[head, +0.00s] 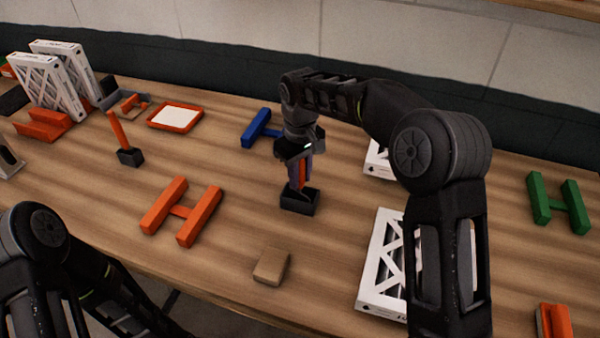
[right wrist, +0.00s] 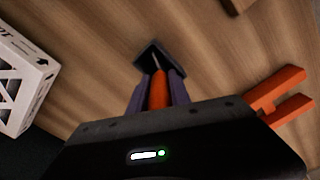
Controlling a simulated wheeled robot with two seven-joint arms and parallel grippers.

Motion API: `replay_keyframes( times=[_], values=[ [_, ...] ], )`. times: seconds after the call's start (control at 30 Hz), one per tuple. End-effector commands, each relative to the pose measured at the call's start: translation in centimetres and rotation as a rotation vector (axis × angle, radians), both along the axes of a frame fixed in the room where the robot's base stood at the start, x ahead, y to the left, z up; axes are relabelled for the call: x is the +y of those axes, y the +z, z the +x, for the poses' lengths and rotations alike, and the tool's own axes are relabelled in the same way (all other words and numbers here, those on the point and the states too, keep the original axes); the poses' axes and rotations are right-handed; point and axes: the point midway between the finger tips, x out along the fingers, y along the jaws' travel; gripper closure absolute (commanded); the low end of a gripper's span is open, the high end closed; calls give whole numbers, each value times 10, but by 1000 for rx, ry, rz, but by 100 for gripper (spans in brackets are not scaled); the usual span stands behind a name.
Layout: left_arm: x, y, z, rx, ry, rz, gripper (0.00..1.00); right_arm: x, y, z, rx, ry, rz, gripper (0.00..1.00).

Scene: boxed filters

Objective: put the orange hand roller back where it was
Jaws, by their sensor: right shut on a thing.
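My right gripper (head: 300,175) is shut on the upright orange handle of a tool with a dark block at its lower end (head: 299,203). I take this as the orange hand roller. In the right wrist view the orange handle (right wrist: 158,92) sits between the two fingers of the gripper (right wrist: 160,90), with the dark block (right wrist: 147,54) beyond them. The block is at or just above the table; I cannot tell if it touches. A similar orange-handled tool with a dark block (head: 130,157) stands tilted at the left. My left arm shows at bottom left, its gripper out of view.
An orange H-shaped stand (head: 182,212) and a tan block (head: 271,267) lie nearby. A blue stand (head: 257,128) is behind the gripper. White-framed filters (head: 378,285) lie right, partly behind my arm. A green stand (head: 560,203) is far right. The wooden table between is clear.

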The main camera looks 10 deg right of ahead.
Motion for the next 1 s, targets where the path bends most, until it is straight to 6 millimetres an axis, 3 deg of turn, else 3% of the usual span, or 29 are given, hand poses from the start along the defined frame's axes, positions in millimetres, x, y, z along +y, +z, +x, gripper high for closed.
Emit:
replay_keyframes(
  times=[0.3, 0.33, 0.57, 1.0],
  values=[
    [0, -3, 0, -1, 0, 0, 34, 0, -3, 0, -1, 0, 0, 100],
    [0, -2, 0, -1, 0, 0, 34, 0, -3, 0, 0, 0, 0, 74],
    [0, -2, 0, -1, 0, 0, 34, 0, -3, 0, 0, 0, 0, 56],
    [0, -4, 0, -1, 0, 0, 34, 0, 8, 1, -3, 0, 0, 54]
  ],
)
